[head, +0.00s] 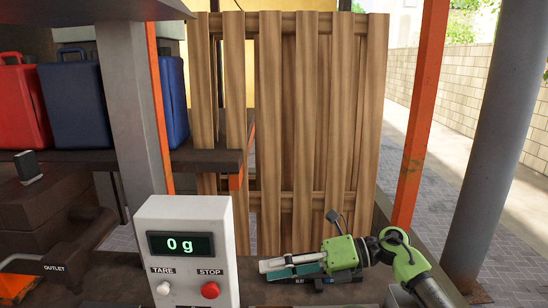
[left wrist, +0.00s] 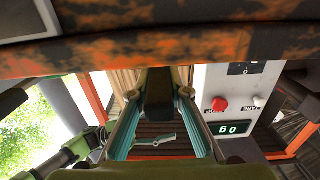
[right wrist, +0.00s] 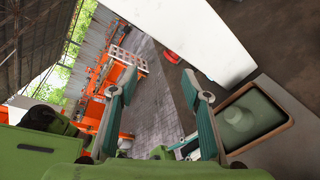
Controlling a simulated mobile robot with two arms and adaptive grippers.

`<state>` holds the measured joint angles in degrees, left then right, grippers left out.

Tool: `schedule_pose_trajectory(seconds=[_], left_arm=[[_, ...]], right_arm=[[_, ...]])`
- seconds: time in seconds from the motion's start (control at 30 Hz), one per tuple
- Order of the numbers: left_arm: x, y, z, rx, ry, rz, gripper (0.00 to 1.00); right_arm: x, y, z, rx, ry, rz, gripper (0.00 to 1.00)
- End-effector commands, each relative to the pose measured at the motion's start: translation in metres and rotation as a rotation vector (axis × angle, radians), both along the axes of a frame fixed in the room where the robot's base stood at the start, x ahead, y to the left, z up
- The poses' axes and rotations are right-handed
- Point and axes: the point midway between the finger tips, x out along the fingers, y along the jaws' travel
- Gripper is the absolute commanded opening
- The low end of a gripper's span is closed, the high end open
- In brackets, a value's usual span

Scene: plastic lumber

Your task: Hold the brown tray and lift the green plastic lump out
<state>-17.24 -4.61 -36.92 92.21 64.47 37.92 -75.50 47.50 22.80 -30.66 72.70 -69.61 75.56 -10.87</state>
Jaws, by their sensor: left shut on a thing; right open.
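The brown tray (right wrist: 284,88) shows at the right of the right wrist view, with a raised brown rim. The pale green plastic lump (right wrist: 248,115) lies inside it. The head view shows neither. My left gripper (left wrist: 158,94) is closed on a dark block between its teal fingers. My right gripper (head: 272,268) is open and empty behind and right of the scale. Its parted fingers also show in the right wrist view (right wrist: 160,84), with the tray to their right.
A white scale (head: 188,215) reading 0 g stands close by, between my right gripper and the machine marked OUTLET (head: 60,265). Wooden slats (head: 300,120) rise behind. A rusty orange bar (left wrist: 160,42) crosses the left wrist view. Orange and grey posts stand at both sides.

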Motion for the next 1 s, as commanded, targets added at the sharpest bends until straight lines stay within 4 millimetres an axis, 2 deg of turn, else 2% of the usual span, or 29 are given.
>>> schedule_pose_trajectory(seconds=[0.03,0.1,0.2,0.33,0.5,0.6,0.77,1.0], left_arm=[[0.0,0.0,0.0,0.0,0.001,-0.001,0.0],[0.0,0.0,0.0,0.0,0.001,-0.001,0.0],[0.0,0.0,-0.001,0.0,0.001,0.0,0.0],[0.0,0.0,0.0,0.0,0.001,0.0,0.0],[0.0,0.0,-0.001,0.0,0.001,0.0,0.0],[0.0,0.0,-0.001,0.0,0.001,0.001,0.0],[0.0,0.0,-0.001,0.0,0.001,0.001,0.0],[0.0,0.0,0.0,0.0,0.001,0.001,0.0]], right_arm=[[-0.008,0.017,-0.004,-0.096,-0.051,0.065,0.44],[-0.017,0.032,-0.017,-0.236,-0.113,0.144,0.44],[-0.025,0.041,-0.036,-0.445,-0.205,0.244,0.44],[-0.024,0.034,-0.055,-0.717,-0.32,0.342,0.44],[-0.011,0.01,-0.063,-1.003,-0.431,0.408,0.44],[-0.003,-0.002,-0.063,-1.109,-0.47,0.425,0.44],[0.002,-0.011,-0.064,-1.182,-0.494,0.433,0.44],[0.003,-0.008,-0.088,-1.184,-0.493,0.436,0.44]])
